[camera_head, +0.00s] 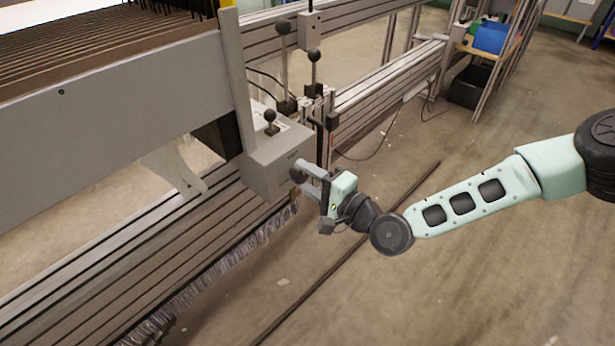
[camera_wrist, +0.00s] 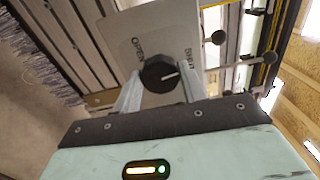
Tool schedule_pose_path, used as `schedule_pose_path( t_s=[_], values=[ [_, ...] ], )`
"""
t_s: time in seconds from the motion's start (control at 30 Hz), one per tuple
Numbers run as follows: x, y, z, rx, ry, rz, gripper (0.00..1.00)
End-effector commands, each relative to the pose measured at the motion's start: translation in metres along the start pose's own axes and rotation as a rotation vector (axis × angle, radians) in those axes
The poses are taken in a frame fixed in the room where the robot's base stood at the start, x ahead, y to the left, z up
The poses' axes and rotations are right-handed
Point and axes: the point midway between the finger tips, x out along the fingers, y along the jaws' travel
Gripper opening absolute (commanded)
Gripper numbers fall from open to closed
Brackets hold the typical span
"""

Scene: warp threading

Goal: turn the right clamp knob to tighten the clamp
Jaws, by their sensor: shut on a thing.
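The right clamp knob (camera_wrist: 158,74) is a round black knob with a white pointer line on the face of a grey clamp box (camera_wrist: 125,38). The lettering left of it reads OPEN; a second word to the right is hard to read. The pointer line lies toward that right-hand word. My gripper (camera_wrist: 162,85) has one finger on each side of the knob and is shut on it. In the head view the knob (camera_head: 297,175) shows dark at my fingertips, partly hidden by them, on the right side of the grey box (camera_head: 275,165).
A ball-topped lever (camera_head: 270,117) stands on the box. More ball-topped posts (camera_head: 314,56) stand behind it. Slotted metal rails (camera_head: 380,85) run to the back right. A dark bar or line (camera_head: 350,245) crosses the floor below my arm. Open floor lies to the right.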

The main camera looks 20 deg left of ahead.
Motion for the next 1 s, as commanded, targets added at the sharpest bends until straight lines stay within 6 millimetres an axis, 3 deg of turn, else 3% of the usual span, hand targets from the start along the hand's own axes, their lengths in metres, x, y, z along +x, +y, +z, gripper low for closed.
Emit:
schedule_pose_path(
  t_s=[0.4,0.93,0.97,1.0],
  values=[
    [-0.0009,0.0012,0.0010,0.175,-0.002,0.003,0.19],
    [-0.0009,0.0013,0.0011,0.196,-0.002,0.004,0.19],
    [-0.0009,0.0013,0.0010,0.196,-0.002,0.004,0.50],
    [-0.0008,0.0013,0.0010,0.196,-0.002,0.004,0.61]
  ],
)
